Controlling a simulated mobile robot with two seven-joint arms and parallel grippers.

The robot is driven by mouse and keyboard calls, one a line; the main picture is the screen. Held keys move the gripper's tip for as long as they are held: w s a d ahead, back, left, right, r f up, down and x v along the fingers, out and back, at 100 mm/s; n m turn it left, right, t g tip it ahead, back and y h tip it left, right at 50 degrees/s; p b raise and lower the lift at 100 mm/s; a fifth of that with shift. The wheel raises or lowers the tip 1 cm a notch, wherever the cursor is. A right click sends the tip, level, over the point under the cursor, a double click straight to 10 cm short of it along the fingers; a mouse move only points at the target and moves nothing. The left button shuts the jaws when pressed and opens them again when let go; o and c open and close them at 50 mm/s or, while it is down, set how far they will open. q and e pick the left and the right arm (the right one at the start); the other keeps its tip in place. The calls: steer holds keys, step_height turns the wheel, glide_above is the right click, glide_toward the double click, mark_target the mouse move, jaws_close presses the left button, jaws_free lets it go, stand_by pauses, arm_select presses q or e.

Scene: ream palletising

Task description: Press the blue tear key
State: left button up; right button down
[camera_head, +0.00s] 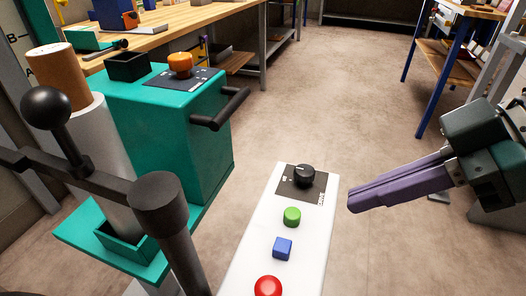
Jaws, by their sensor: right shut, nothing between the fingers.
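The blue tear key (282,249) is a small square button on a white control panel (245,257). It sits between a round green button (292,216) and a round red button (267,287). A black dial (304,176) on a dark plate is at the panel's far end. My right gripper (352,203) has purple fingers, shut and empty. It is in the air to the right of the panel, apart from the blue key. My left gripper is not in view.
A teal machine (165,130) with an orange knob (180,64) and a black handle (222,108) stands left of the panel. A black lever with a ball knob (46,108) crosses the lower left. A wooden workbench (185,28) is behind.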

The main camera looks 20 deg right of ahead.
steer(key=b, duration=0.3)
glide_above(276, 242)
steer(key=s+d, duration=0.2)
steer(key=f, duration=0.7)
steer(key=shift+w+d+f, duration=0.1)
steer(key=shift+w, duration=0.15)
step_height(276, 242, down, 3)
steer(key=shift+r+b, duration=0.2)
steer(key=shift+b, duration=0.15)
steer(key=shift+f, duration=0.65)
steer(key=shift+f, duration=0.1)
